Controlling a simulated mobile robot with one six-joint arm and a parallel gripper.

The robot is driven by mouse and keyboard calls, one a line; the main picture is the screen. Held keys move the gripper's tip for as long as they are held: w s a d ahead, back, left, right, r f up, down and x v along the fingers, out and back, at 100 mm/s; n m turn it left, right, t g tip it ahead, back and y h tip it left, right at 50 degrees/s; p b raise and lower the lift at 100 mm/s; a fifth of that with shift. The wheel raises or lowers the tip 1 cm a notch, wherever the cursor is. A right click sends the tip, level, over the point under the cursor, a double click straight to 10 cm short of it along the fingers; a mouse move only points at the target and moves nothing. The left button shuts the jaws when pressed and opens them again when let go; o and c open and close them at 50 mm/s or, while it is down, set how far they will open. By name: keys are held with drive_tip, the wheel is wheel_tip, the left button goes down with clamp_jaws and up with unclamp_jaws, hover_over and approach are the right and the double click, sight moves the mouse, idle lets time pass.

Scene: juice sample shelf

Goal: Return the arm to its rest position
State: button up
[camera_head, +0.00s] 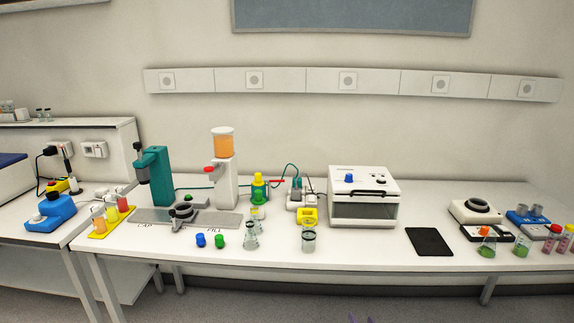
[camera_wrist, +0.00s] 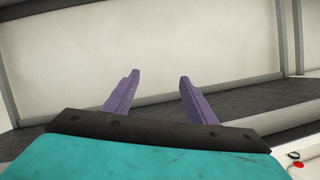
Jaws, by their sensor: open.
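My gripper (camera_wrist: 157,88) shows in the wrist view with two purple fingers spread apart and nothing between them. It faces a pale panel and a dark grey surface, with no object in reach of the fingers. The arm itself is hidden from the head view.
A long white bench (camera_head: 365,252) carries a teal capping machine (camera_head: 155,176), an orange-topped dispenser (camera_head: 223,180), a white box device (camera_head: 364,197), glassware, caps and a black mat (camera_head: 429,241). A yellow rack (camera_head: 111,221) stands left. The floor strip before the bench looks clear.

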drive_tip(key=s+a+f+g+h, duration=0.1)
drive_tip(key=s+a+f+g, duration=0.3)
drive_tip(key=s+f, duration=0.55)
drive_tip(key=s+a+f+g+h, duration=0.2)
drive_tip(key=s+f+g, duration=0.3)
drive_tip(key=s+f, duration=0.5)
drive_tip(key=s+a+n+g+y, duration=0.2)
drive_tip(key=s+g, duration=0.9)
drive_tip(key=s, duration=1.2)
drive_tip(key=shift+a+f+n, duration=0.3)
drive_tip(key=shift+a+n, duration=0.3)
drive_tip(key=shift+a, duration=0.25)
